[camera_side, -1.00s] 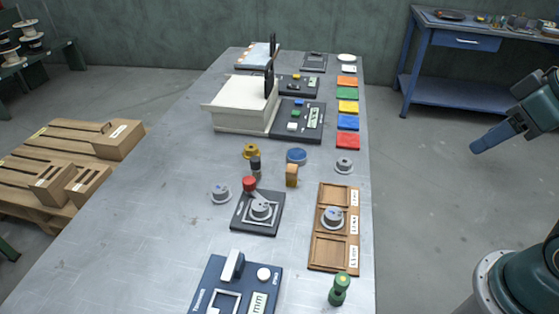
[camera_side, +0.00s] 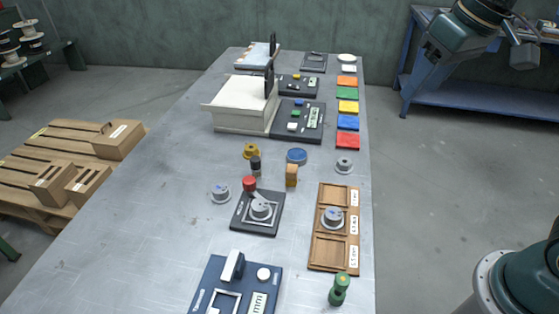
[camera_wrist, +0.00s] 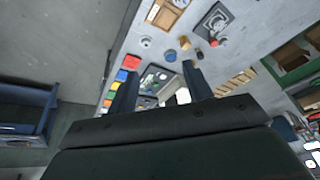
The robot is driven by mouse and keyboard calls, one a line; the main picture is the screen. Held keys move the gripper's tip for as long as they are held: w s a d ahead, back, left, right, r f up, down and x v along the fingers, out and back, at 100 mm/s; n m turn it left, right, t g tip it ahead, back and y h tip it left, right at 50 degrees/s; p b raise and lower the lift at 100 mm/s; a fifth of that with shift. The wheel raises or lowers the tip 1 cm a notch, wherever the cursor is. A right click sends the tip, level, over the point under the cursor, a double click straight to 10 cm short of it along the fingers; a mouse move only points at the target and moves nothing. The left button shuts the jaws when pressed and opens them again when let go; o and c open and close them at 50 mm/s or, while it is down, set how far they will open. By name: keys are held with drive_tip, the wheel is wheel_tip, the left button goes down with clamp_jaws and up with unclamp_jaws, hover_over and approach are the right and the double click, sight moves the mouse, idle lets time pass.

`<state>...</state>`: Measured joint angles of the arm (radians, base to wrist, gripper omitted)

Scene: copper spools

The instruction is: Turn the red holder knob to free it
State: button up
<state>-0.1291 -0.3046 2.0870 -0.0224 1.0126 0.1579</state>
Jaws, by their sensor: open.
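The red holder knob (camera_side: 249,184) stands at the upper edge of a dark holder plate (camera_side: 243,220) on the grey table. A grey spool (camera_side: 262,209) sits on this plate, with a grey lever between the knob and the spool. In the wrist view the red knob (camera_wrist: 214,43) is small, up and right of my fingers. My gripper (camera_wrist: 158,84) is open and empty, well away from the knob. My gripper's fingers do not show clearly in the side view.
A wooden tray (camera_side: 312,225) with a grey spool stands right of the holder. A wooden block (camera_side: 292,178), a black-topped post (camera_side: 256,165) and a blue disc (camera_side: 297,156) stand behind it. A green post (camera_side: 339,289) and a blue device (camera_side: 215,285) are in front.

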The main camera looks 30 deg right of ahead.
drive_tip(key=w+a+g, duration=0.1)
drive_tip(key=w+a, duration=0.3)
drive_tip(key=w, duration=0.4)
drive_tip(key=g, duration=0.3)
hover_over(249, 180)
wheel_tip(249, 180, down, 14)
drive_tip(key=shift+d, duration=0.15)
drive_tip(key=shift+f, duration=0.1)
wheel_tip(249, 180, down, 14)
drive_tip(key=shift+r, duration=0.25)
drive_tip(key=c, duration=1)
